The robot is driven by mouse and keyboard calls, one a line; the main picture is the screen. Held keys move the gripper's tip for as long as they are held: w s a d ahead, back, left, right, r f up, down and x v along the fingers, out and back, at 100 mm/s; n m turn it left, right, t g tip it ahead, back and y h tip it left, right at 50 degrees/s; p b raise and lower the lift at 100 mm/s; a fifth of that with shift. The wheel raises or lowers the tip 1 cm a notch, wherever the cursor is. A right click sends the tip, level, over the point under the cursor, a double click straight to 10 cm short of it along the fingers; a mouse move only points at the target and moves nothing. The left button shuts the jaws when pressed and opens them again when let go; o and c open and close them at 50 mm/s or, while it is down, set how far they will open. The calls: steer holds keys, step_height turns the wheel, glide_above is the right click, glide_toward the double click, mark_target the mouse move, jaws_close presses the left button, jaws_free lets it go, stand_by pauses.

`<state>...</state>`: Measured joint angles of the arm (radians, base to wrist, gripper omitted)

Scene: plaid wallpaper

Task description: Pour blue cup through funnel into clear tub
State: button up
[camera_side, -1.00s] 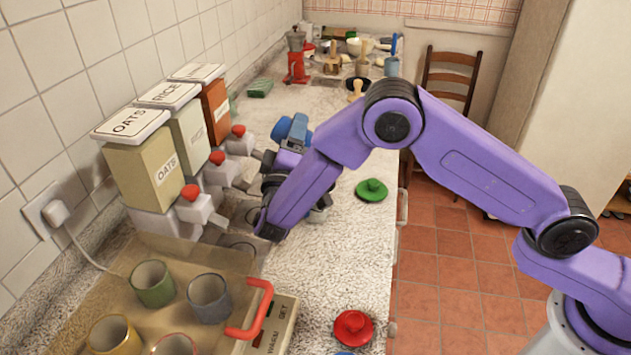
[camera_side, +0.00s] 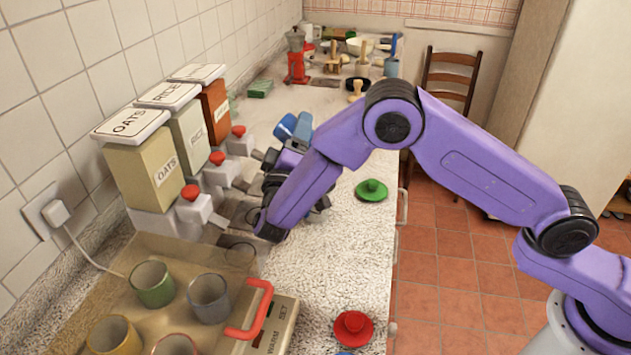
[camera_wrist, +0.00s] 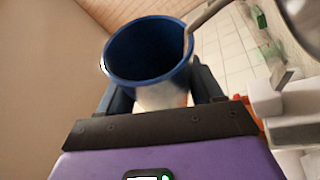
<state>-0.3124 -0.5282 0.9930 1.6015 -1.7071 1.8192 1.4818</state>
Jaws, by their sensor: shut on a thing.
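The blue cup (camera_wrist: 148,50) is held between the two fingers of my gripper (camera_wrist: 162,95) in the wrist view. Its dark blue inside and open rim show, and its lower outside looks pale. In the side view the blue cup (camera_side: 286,127) is tilted above the counter, beside the dispensers, partly covered by my gripper (camera_side: 297,135). A shiny grey metal piece (camera_wrist: 298,22) with a thin curved arm reaches the cup's right rim in the wrist view; I cannot tell if it is the funnel. I cannot make out the clear tub; my arm covers that part of the counter.
Oats (camera_side: 145,165) and rice (camera_side: 190,125) dispensers with red knobs line the wall at left. A warming tray (camera_side: 75,300) with several cups stands in front. A green lid (camera_side: 371,190) and red lid (camera_side: 353,328) lie on the counter.

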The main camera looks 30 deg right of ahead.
steer(key=shift+s+d+r+m, duration=0.1)
steer(key=shift+s+m, duration=0.05)
steer(key=shift+m, duration=0.25)
steer(key=shift+w+n, duration=0.25)
steer(key=shift+n, duration=0.55)
steer(key=shift+w+a+f+n+y, duration=0.2)
steer(key=shift+f+n+y, duration=0.1)
steer(key=shift+f+n, duration=0.3)
steer(key=shift+w+a+f+n+y, duration=0.15)
steer(key=shift+f+n+y, duration=0.15)
steer(key=shift+f+n, duration=0.25)
steer(key=shift+w+a+r+n+y, duration=0.15)
steer(key=shift+n+y, duration=0.1)
steer(key=shift+n, duration=0.3)
steer(key=shift+w+a+r+n+y, duration=0.15)
steer(key=shift+n+y, duration=0.1)
steer(key=shift+n, duration=0.25)
steer(key=shift+d, duration=0.1)
steer(key=shift+f+n, duration=0.1)
steer(key=shift+n, duration=0.2)
